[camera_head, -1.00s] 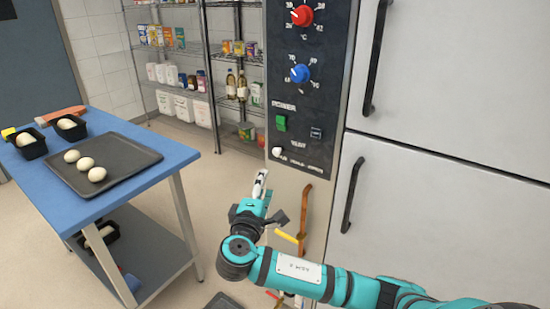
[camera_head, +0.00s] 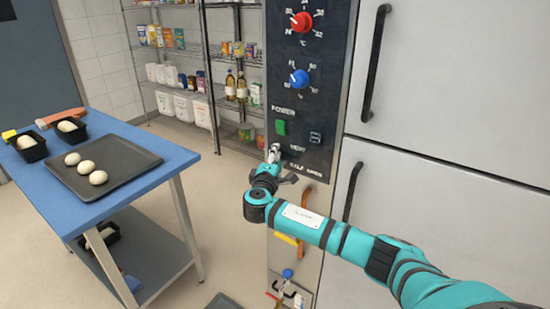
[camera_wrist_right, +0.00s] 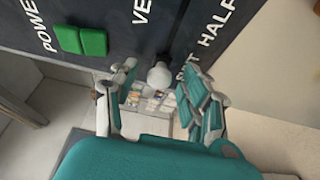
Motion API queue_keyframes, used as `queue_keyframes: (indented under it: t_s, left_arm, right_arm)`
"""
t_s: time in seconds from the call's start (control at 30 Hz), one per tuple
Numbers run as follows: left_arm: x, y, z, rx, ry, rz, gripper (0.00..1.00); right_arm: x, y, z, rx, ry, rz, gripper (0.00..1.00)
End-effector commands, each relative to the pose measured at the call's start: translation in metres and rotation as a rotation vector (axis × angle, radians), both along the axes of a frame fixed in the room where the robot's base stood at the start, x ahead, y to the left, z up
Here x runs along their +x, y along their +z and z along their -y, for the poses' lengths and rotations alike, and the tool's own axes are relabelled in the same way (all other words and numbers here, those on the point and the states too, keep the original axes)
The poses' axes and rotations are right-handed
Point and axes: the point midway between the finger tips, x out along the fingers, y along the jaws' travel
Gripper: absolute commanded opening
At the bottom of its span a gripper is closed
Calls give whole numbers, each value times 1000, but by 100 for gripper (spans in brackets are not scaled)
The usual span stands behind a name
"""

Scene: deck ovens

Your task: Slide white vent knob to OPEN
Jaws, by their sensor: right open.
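The white vent knob (camera_wrist_right: 160,75) shows in the right wrist view as a round white ball below the VENT lettering on the dark control panel (camera_head: 330,60). My right gripper (camera_wrist_right: 163,92) is open, with one finger on each side of the knob; I cannot tell whether either finger touches it. The word HALF shows to the right of the knob in the wrist view. My left gripper is in neither view.
A green power switch (camera_head: 281,127) sits just above the gripper; red (camera_head: 302,21) and blue (camera_head: 299,77) dials are higher. A blue table (camera_head: 135,198) with a tray (camera_head: 133,178) is at left.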

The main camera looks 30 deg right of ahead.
Motion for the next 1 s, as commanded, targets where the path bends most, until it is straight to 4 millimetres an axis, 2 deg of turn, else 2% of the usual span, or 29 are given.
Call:
queue_keyframes:
  t_s: [0.2,0.23,0.57,0.9,1.0]
  left_arm:
    - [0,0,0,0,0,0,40]
    - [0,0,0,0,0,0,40]
    - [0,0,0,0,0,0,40]
    - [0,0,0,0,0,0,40]
    - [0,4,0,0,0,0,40]
  right_arm:
    - [0,0,0,0,0,0,47]
    - [0,0,0,0,0,0,45]
    - [0,0,0,0,0,0,1]
    - [0,-1,0,0,0,-1,0]
    - [-6,-1,3,0,0,-4,0]
